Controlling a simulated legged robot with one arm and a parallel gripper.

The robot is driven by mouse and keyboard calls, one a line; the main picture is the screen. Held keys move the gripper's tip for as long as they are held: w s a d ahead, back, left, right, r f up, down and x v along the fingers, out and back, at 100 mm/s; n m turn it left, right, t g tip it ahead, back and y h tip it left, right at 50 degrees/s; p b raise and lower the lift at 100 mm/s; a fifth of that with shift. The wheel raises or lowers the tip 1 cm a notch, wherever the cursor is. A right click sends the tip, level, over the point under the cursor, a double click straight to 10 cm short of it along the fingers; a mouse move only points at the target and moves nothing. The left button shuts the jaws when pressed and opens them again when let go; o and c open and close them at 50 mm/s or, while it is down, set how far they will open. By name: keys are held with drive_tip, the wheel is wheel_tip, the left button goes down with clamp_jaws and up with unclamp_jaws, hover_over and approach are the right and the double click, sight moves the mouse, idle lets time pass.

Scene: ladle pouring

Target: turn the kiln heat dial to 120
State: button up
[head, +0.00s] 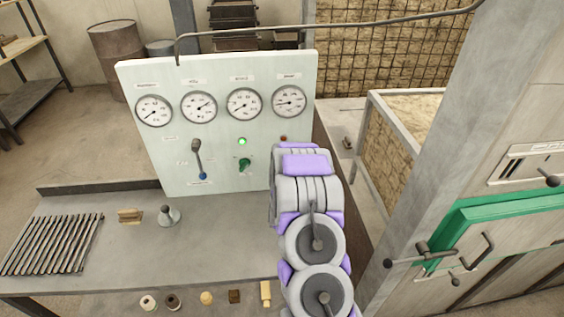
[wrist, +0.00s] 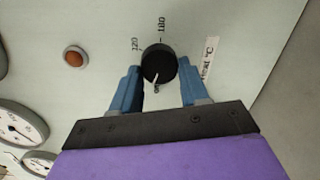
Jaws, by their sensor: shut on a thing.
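In the wrist view a round black dial (wrist: 160,58) stands on the pale panel, with a white pointer line on its face toward the lower edge. The marks "120" (wrist: 135,45) at upper left and "180" (wrist: 162,26) above it are readable. A small mark below the pointer is too small to read surely. A "Heat °C" label (wrist: 208,58) is partly hidden at right. My gripper (wrist: 159,68) has its blue fingers on either side of the dial and is shut on it. In the head view my arm hides the dial and gripper.
A red lamp (wrist: 75,57) is beside the dial. A workbench (head: 215,235) with tools lies below; a kiln door (head: 500,225) stands at right.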

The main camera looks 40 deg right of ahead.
drive_tip(key=shift+s+d+m+t+y+p, duration=0.15)
drive_tip(key=shift+m+y+p, duration=0.45)
drive_tip(key=shift+m, duration=2.4)
drive_tip(key=shift+s+d+m+t+y+p, duration=0.1)
drive_tip(key=shift+m+y+p, duration=0.5)
drive_tip(key=shift+m, duration=2.4)
drive_tip(key=shift+s+d+m+t+y+p, duration=0.25)
drive_tip(key=shift+m+p, duration=0.6)
drive_tip(key=shift+m, duration=2.15)
drive_tip(key=shift+w+a, duration=0.15)
drive_tip(key=o, duration=1.1)
drive_tip(key=shift+w+d, duration=0.15)
drive_tip(key=shift+d, duration=0.05)
drive_tip(key=shift+c, duration=0.2)
drive_tip(key=shift+r, duration=0.1)
drive_tip(key=shift+a, duration=0.1)
